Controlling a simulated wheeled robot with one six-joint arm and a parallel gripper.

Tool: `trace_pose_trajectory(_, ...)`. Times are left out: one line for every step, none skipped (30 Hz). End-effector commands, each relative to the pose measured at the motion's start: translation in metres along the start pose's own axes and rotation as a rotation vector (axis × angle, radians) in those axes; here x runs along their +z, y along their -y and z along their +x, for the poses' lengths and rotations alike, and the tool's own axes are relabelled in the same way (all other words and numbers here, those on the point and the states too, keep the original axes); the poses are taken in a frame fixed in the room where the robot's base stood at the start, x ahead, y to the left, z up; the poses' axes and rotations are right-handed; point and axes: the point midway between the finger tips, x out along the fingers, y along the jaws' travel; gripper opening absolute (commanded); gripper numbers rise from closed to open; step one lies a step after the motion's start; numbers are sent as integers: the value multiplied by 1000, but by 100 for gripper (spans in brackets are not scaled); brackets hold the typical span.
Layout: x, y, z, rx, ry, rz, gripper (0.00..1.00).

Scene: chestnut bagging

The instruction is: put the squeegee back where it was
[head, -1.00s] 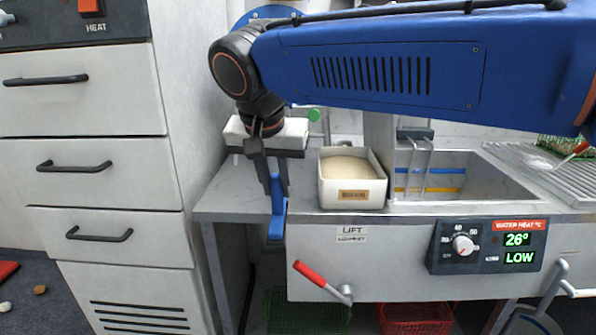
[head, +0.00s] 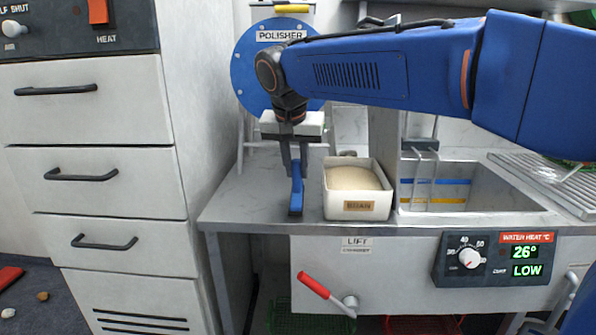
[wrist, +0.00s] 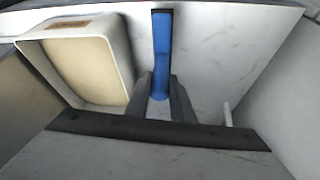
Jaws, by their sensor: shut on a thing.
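The squeegee (head: 296,193) shows as a narrow blue piece pointing down below my gripper (head: 295,172). My gripper is shut on its upper end. The squeegee overlaps the grey counter near its front edge, just left of the bran tray; whether it touches the counter is not clear. In the wrist view the blue squeegee (wrist: 162,45) runs from between my fingertips (wrist: 163,92) to the top edge, over the pale counter.
The white bran tray (head: 357,209) stands close to the right of the squeegee, with the sink (head: 470,190) beyond. The blue polisher disc (head: 248,68) is behind my arm. A drawer cabinet (head: 85,180) stands left. The counter's left end (head: 235,195) is clear.

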Motion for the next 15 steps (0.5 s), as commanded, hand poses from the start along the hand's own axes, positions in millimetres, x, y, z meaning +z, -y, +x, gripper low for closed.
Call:
trace_pose_trajectory(-8, 0, 3, 1, 0, 2, 0)
trace_pose_trajectory(-11, 0, 5, 1, 1, 2, 0)
trace_pose_trajectory(-13, 0, 8, 1, 1, 2, 0)
trace_pose_trajectory(-10, 0, 12, 1, 1, 0, 0)
trace_pose_trajectory(-8, 0, 14, 0, 0, 0, 0)
trace_pose_trajectory(-7, 0, 17, 0, 0, -1, 0)
trace_pose_trajectory(-6, 0, 18, 0, 0, -1, 0)
trace_pose_trajectory(-6, 0, 19, 0, 0, -1, 0)
trace_pose_trajectory(-6, 0, 19, 0, 0, 0, 0)
trace_pose_trajectory(-6, 0, 19, 0, 0, 0, 0)
trace_pose_trajectory(-6, 0, 19, 0, 0, 0, 0)
trace_pose_trajectory(-6, 0, 19, 0, 0, 0, 0)
trace_pose_trajectory(-6, 0, 19, 0, 0, 0, 0)
trace_pose_trajectory(-6, 0, 19, 0, 0, 0, 0)
trace_pose_trajectory(-6, 0, 19, 0, 0, 0, 0)
